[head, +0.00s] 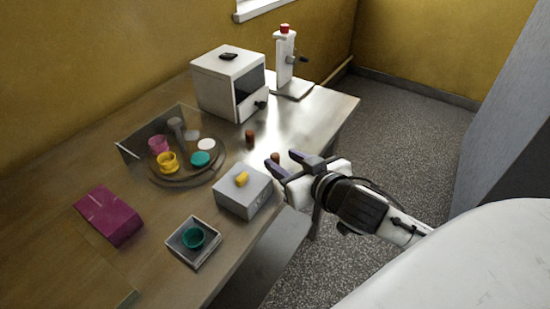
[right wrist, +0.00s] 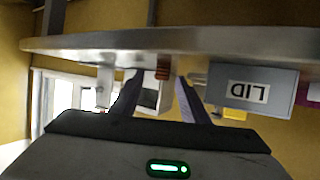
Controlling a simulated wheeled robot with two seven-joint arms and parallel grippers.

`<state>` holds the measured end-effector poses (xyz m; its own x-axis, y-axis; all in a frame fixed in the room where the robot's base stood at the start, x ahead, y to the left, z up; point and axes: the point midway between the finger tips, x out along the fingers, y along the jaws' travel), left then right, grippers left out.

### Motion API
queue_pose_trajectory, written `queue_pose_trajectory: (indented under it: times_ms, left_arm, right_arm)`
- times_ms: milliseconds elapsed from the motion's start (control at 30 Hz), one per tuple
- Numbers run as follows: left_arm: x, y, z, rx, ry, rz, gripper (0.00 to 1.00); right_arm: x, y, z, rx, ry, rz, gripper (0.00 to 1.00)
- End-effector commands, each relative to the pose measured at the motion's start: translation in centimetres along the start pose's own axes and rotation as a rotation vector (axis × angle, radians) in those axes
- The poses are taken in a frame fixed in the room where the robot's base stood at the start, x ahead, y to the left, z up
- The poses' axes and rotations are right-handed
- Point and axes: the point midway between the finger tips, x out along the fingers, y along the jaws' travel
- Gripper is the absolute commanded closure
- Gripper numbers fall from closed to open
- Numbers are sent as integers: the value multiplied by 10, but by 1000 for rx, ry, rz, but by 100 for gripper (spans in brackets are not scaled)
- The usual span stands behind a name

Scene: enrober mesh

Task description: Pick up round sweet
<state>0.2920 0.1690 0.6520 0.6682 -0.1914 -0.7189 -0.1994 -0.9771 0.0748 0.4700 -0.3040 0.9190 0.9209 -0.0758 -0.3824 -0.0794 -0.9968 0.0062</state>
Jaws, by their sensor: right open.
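Two small brown round pieces that could be the round sweet stand on the wooden table. One brown piece (head: 250,137) is in front of the white cabinet. The other brown piece (head: 275,157) shows just beyond my right gripper's fingertips, near the table's edge. My right gripper (head: 286,162) is open and empty at the table's right edge. In the right wrist view, which is upside down, a ribbed brown piece (right wrist: 163,66) appears between the open fingers (right wrist: 157,88), apart from both. I cannot tell which brown piece that is. My left gripper is not in view.
A round tray (head: 178,181) holds coloured cups. A white cabinet (head: 222,88) and a white stand (head: 285,62) are behind. Magenta box (head: 110,215) at left.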

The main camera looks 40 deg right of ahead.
Motion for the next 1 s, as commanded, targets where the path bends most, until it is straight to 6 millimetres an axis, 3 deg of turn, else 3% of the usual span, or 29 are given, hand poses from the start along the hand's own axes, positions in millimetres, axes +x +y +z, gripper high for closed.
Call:
queue_pose_trajectory:
  times_ms: [233,533,567,767,1000]
  left_arm:
    - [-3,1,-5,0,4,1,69]
    - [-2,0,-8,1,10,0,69]
    - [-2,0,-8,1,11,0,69]
    - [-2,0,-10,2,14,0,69]
    - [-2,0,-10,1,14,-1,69]
  right_arm:
    - [34,-3,-3,-2,1,1,59]
    - [41,-3,-2,-1,0,-1,59]
    - [41,-3,-2,-1,0,-1,61]
    - [40,-3,-2,-1,0,-1,94]
    - [40,-3,-2,-1,0,-1,94]
